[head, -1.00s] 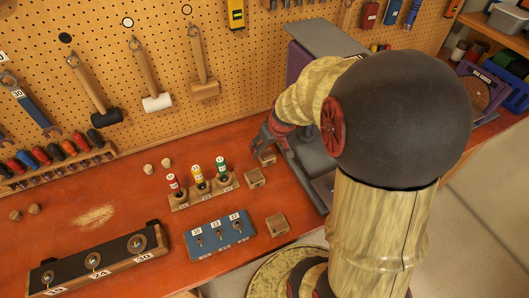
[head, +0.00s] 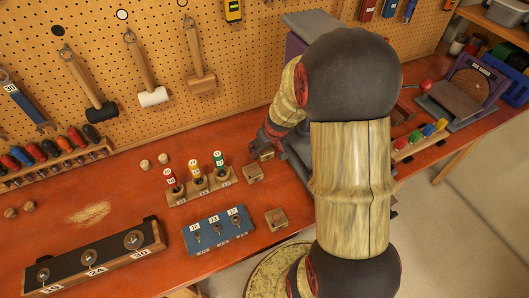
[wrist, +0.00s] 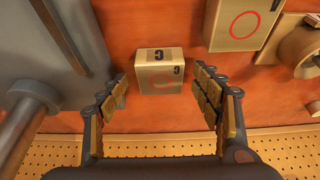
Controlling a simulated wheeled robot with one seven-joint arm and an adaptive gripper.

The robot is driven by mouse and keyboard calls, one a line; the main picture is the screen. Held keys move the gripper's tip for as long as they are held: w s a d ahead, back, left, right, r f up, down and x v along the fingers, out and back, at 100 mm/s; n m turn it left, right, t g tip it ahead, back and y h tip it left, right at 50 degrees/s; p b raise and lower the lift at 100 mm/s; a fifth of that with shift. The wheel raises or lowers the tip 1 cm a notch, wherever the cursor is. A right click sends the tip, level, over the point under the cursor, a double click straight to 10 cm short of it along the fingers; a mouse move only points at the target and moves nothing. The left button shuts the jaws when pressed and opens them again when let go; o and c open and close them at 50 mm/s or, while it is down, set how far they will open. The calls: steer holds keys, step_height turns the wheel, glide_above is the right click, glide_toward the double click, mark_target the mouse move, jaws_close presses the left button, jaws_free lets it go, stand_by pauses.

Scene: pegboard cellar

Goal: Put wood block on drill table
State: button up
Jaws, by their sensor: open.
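A small wood block (wrist: 160,78) with a dark mark on top and a faint curved mark on its side lies on the orange bench, between and just beyond my fingertips in the wrist view. In the head view this block (head: 267,153) shows beside my gripper (head: 261,143), partly covered. My gripper (wrist: 161,88) is open, its fingers apart on both sides of the block, with nothing held. The grey metal of the drill press (wrist: 65,60) is close at left in the wrist view; in the head view my arm hides most of the drill press (head: 297,150).
A wood block with a red circle (wrist: 238,22) lies close by; it also shows in the head view (head: 253,174). Another block (head: 276,219) is nearer the front edge. A holder with coloured tools (head: 202,188) and a blue rack (head: 216,231) stand left. The pegboard (wrist: 190,145) is close behind.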

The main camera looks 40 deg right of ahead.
mark_target(265, 150)
steer(key=shift+c, duration=0.9)
steer(key=c, duration=1.1)
steer(key=shift+c, duration=0.4)
steer(key=shift+r, duration=0.1)
steer(key=shift+r, duration=0.6)
step_height(265, 150, up, 3)
steer(key=shift+s+a+f+p, duration=0.1)
steer(key=shift+f+p, duration=0.1)
steer(key=shift+p, duration=0.5)
steer(key=s+a+r+p, duration=0.3)
steer(key=s+a+r, duration=0.6)
steer(key=a, duration=0.1)
steer(key=shift+s, duration=0.35)
